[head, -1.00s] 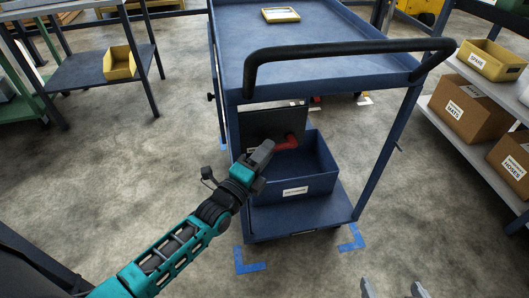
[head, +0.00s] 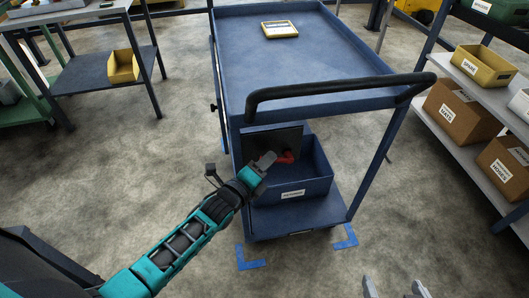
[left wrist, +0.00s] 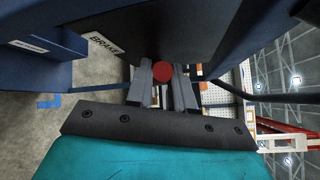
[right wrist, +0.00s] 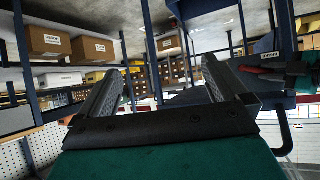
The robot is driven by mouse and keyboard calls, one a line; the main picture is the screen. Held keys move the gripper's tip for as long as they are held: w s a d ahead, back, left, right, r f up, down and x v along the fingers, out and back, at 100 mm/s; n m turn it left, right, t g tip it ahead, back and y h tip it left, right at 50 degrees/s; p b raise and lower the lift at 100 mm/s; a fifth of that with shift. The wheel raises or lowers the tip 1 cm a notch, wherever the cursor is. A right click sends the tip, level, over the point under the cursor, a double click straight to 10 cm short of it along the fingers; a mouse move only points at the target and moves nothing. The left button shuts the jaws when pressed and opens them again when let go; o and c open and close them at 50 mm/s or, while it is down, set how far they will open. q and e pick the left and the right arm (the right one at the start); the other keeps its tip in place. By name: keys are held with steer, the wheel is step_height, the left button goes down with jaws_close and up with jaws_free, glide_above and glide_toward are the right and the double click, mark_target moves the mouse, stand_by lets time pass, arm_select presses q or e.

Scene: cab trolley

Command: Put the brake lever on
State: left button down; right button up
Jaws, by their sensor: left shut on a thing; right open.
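The trolley's brake lever is red (head: 286,158) and shows at the dark brake plate (head: 276,138) under the handle end. My left gripper (head: 264,164) reaches in from the left and is shut on the lever. In the left wrist view the lever's round red end (left wrist: 163,71) sits between the fingers, close to the plate marked BRAKE (left wrist: 112,52). The lever's full angle is hidden by the gripper. My right gripper (head: 396,289) is open and empty at the bottom edge; its spread fingers also show in the right wrist view (right wrist: 165,90).
The blue trolley (head: 300,50) has a black push handle (head: 340,90) above my left gripper and a blue box (head: 305,187) on its lower deck. Blue floor marks (head: 250,262) lie by its front corners. Shelves with cartons (head: 458,108) stand at right. Open floor lies between.

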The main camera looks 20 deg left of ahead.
arm_select(q)
steer(key=shift+w+d+r+m+g+y+p, duration=0.2)
steer(key=shift+r+m+g+p, duration=0.3)
steer(key=shift+p, duration=0.8)
steer(key=shift+w+d+r+m+g+y+p, duration=0.1)
steer(key=shift+d+r+m+g+y+p, duration=0.3)
steer(key=shift+p, duration=0.85)
arm_select(e)
steer(key=shift+h, duration=0.3)
steer(key=shift+s+d+r, duration=0.1)
steer(key=shift+d+r, duration=0.15)
steer(key=shift+r, duration=0.45)
steer(key=shift+s+d+r, duration=0.15)
steer(key=shift+d+r, duration=0.1)
steer(key=shift+r, duration=0.5)
steer(key=shift+s+d+r, duration=0.1)
steer(key=shift+d+r, duration=0.15)
steer(key=shift+r, duration=0.45)
arm_select(q)
steer(key=shift+a+r, duration=0.1)
steer(key=shift+a, duration=0.1)
steer(key=c, duration=1.1)
jaws_free()
steer(key=p+v, duration=0.1)
steer(key=v, duration=1.2)
steer(key=shift+a+p, duration=0.1)
steer(key=shift+p, duration=0.3)
arm_select(e)
steer(key=shift+r, duration=0.95)
